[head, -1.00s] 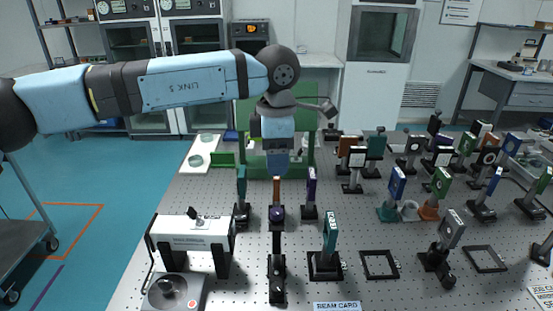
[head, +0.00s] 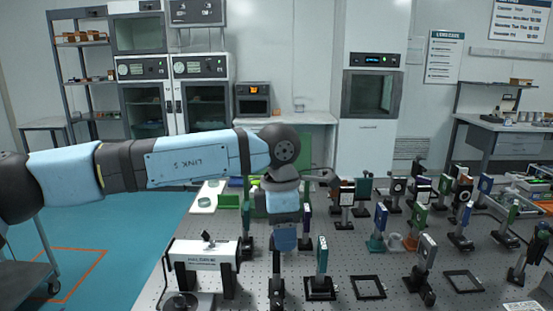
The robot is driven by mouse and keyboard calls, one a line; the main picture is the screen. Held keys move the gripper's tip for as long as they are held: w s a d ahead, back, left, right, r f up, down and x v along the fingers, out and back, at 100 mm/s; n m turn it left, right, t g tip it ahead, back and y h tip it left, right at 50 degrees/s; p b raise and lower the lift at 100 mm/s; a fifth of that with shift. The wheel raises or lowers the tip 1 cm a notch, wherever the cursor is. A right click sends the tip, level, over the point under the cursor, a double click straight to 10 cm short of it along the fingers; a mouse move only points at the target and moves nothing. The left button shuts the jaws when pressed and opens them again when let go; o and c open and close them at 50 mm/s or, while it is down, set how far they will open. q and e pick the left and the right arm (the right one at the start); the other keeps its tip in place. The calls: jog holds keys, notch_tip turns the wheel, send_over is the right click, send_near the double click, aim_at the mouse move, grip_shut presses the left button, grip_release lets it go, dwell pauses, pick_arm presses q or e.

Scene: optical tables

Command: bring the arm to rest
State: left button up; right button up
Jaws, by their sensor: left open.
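My left arm (head: 195,163) comes in from the left with its forearm almost level above the near left part of the optical table. Its wrist bends down, and my left gripper (head: 284,246) points down over the row of optic mounts. The gripper is open; its fingers are small and hard to make out. I see nothing held in it. The gripper hides parts of the mounts behind it, and I cannot tell its exact height above them. My right gripper is not in view.
A white box on black legs (head: 205,254) stands left of the gripper. Several mounts crowd the table's right. A cart (head: 30,275) stands left; blue floor lies between.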

pick_arm(q)
jog(key=s+d+f+n+g+h, duration=0.45)
jog(key=s+d+g+h, duration=0.35)
jog(key=s+d+h, duration=0.55)
jog(key=w+a+f+m+t+y, duration=0.1)
jog(key=w+a+f+m+t, duration=0.1)
jog(key=a+f+m+t, duration=0.6)
jog(key=w+a+f+m+t+y, duration=0.1)
jog(key=w+a+f+m+t, duration=0.2)
jog(key=m+t, duration=0.95)
jog(key=w+a+f+m+t, duration=0.1)
jog(key=a+f+m+t, duration=0.5)
jog(key=m, duration=0.9)
jog(key=s+a+f+n+g+y, duration=0.4)
jog(key=s+a+f+n+y, duration=0.1)
jog(key=s+a+f, duration=0.4)
jog(key=s+a+f+n+g+y, duration=0.4)
jog(key=s+a+f, duration=0.4)
jog(key=f, duration=0.4)
notch_tip(320, 180, up, 12)
jog(key=t+p, duration=0.1)
jog(key=p, duration=1.3)
jog(key=shift+s+a+r, duration=0.25)
jog(key=shift+s+a, duration=0.05)
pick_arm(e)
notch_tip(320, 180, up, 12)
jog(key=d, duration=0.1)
